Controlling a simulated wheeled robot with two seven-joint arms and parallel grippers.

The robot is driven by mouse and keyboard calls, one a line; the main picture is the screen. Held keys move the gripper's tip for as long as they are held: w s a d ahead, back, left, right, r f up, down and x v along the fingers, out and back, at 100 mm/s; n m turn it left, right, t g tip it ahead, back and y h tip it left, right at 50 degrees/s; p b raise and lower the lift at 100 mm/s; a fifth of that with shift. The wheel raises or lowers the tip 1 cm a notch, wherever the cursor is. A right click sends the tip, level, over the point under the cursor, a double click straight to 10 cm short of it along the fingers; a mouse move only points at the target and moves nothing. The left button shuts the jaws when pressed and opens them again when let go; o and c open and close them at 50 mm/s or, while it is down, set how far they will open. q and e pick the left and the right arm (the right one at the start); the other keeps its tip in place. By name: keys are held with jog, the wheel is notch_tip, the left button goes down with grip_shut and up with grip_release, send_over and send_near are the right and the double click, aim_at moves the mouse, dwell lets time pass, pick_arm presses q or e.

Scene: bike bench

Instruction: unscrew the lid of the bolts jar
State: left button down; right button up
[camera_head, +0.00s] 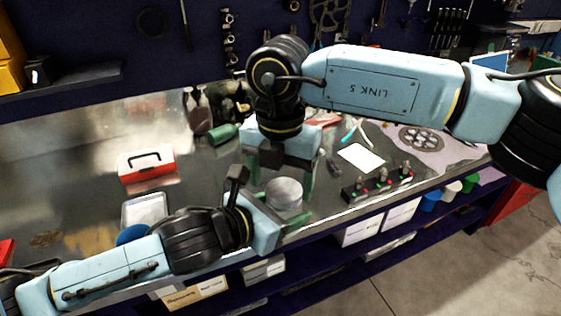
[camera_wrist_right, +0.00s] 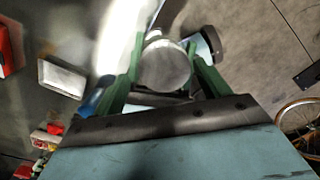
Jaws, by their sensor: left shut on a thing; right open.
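The bolts jar (camera_head: 284,203) stands near the front edge of the bench, with its round grey lid (camera_head: 284,190) on top. The lid also shows from above in the right wrist view (camera_wrist_right: 164,66). My left gripper (camera_head: 276,212) comes in low from the left and is shut on the jar's body; its fingers are partly hidden. My right gripper (camera_head: 282,178) points down over the jar from above. Its green fingers, also in the right wrist view (camera_wrist_right: 165,75), are open on either side of the lid, with a gap showing on at least one side.
A red and white box (camera_head: 147,166) and a pale tray (camera_head: 145,208) lie left of the jar. A green bottle (camera_head: 223,133) lies behind. A black rack with small parts (camera_head: 377,184) and a white card (camera_head: 361,158) are to the right.

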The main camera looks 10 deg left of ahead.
jog(key=shift+f, duration=0.3)
jog(key=shift+a, duration=0.1)
jog(key=c, duration=1)
jog(key=shift+s+a+r+n, duration=0.1)
jog(key=shift+n, duration=0.8)
jog(key=shift+s+r+n, duration=0.1)
jog(key=shift+n, duration=0.8)
jog(key=o, duration=1.1)
jog(key=shift+f, duration=0.1)
